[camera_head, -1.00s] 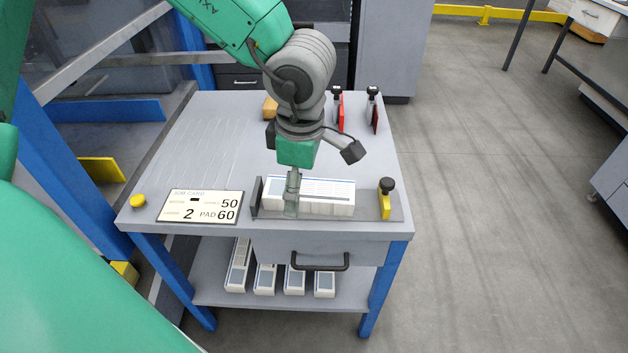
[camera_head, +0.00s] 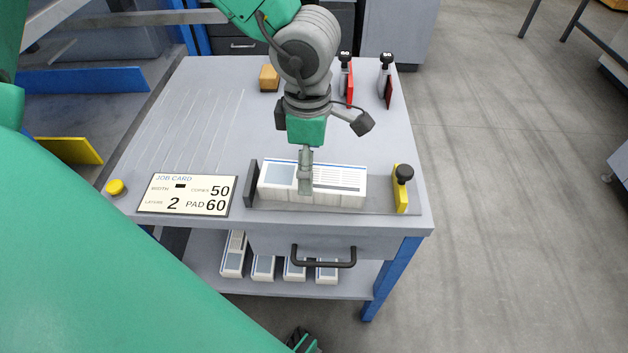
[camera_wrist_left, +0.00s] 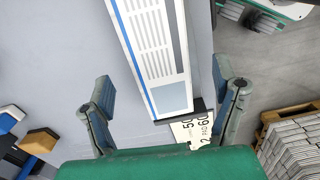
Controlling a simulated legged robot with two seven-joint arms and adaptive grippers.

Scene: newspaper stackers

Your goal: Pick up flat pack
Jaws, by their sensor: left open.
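The flat pack (camera_head: 338,180) is a white printed bundle with blue lines and a grey-blue panel. It lies on the table in a shallow holder, between a dark end plate (camera_head: 251,183) and a yellow stop with a black knob (camera_head: 402,190). My left gripper (camera_head: 306,186) points down over the pack's left half, and one finger hides part of it. In the left wrist view the pack (camera_wrist_left: 152,45) runs between the two spread fingers, with nothing gripped. Their exact height over the pack is unclear. My right gripper is not recognisable in view.
A job card (camera_head: 187,194) and a yellow button (camera_head: 116,187) lie to the left. Two upright clamps with red plates (camera_head: 387,88) and an orange-brown block (camera_head: 268,78) stand at the back. More packs (camera_head: 264,267) lie on the lower shelf.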

